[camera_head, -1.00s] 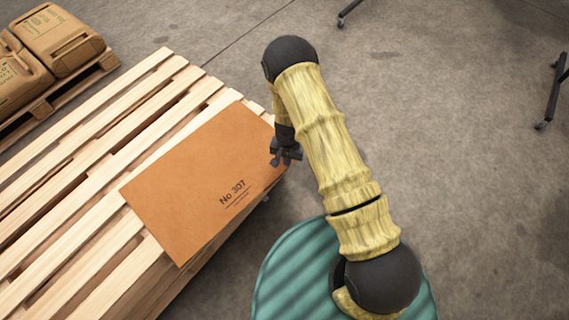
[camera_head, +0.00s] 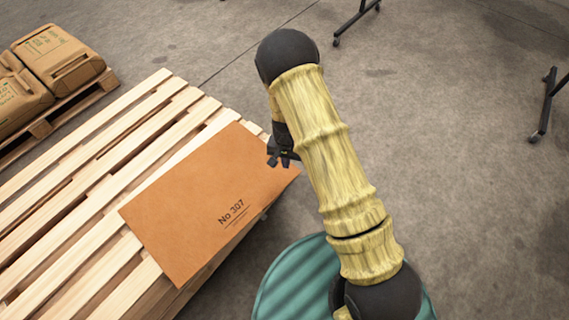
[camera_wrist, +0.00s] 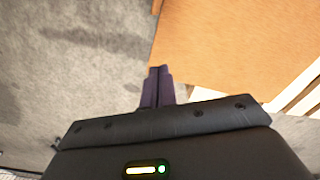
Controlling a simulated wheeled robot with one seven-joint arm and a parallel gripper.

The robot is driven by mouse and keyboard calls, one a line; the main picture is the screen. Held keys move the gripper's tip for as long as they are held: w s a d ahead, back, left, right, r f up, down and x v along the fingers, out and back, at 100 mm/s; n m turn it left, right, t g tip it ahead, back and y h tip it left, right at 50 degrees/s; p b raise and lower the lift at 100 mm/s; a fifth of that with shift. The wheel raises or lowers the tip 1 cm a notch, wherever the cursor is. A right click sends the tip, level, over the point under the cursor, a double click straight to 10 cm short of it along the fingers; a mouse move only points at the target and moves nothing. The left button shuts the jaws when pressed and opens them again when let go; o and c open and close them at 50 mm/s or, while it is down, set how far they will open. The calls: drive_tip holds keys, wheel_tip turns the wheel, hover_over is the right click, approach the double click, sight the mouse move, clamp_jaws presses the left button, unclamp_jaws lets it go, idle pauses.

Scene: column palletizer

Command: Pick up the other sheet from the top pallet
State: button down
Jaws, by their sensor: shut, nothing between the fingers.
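An orange-brown sheet (camera_head: 200,195) marked "No 307" lies flat on the wooden pallet (camera_head: 75,165) in the head view. It covers the pallet's right edge and part of its slats. My gripper (camera_head: 283,161) is at the sheet's upper right edge in the head view. In the wrist view the gripper's two dark fingers (camera_wrist: 157,72) are together with nothing between them. The sheet (camera_wrist: 235,40) fills the upper right there, its edge close to the fingertips. I cannot tell whether the fingertips touch it.
Brown sacks (camera_head: 58,55) sit on another pallet (camera_head: 60,115) at the upper left. A green ribbed round surface (camera_head: 295,285) lies at the bottom. Black wheeled stand legs (camera_head: 548,105) stand at the right and top. The grey floor between is clear.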

drive_tip(key=w+a+r+n+g+h+p, duration=0.1)
drive_tip(key=w+a+r+n+g+p, duration=0.1)
drive_tip(key=a+n, duration=0.3)
drive_tip(key=n, duration=0.2)
drive_tip(key=shift+a+n+g, duration=0.3)
drive_tip(key=shift+a+n, duration=0.1)
drive_tip(key=shift+s, duration=0.1)
approach(277, 192)
drive_tip(key=f, duration=0.1)
drive_tip(key=w+f, duration=0.1)
drive_tip(key=f, duration=0.1)
drive_tip(key=shift+w+a+f+b, duration=0.25)
drive_tip(key=shift+a+f+b, duration=0.05)
drive_tip(key=shift+a+f, duration=0.05)
drive_tip(key=s, duration=0.1)
drive_tip(key=s+d, duration=0.1)
drive_tip(key=shift+s+d, duration=0.15)
drive_tip(key=shift+s, duration=0.15)
drive_tip(key=shift+s+d, duration=0.2)
drive_tip(key=shift+s, duration=0.3)
drive_tip(key=shift+p, duration=0.3)
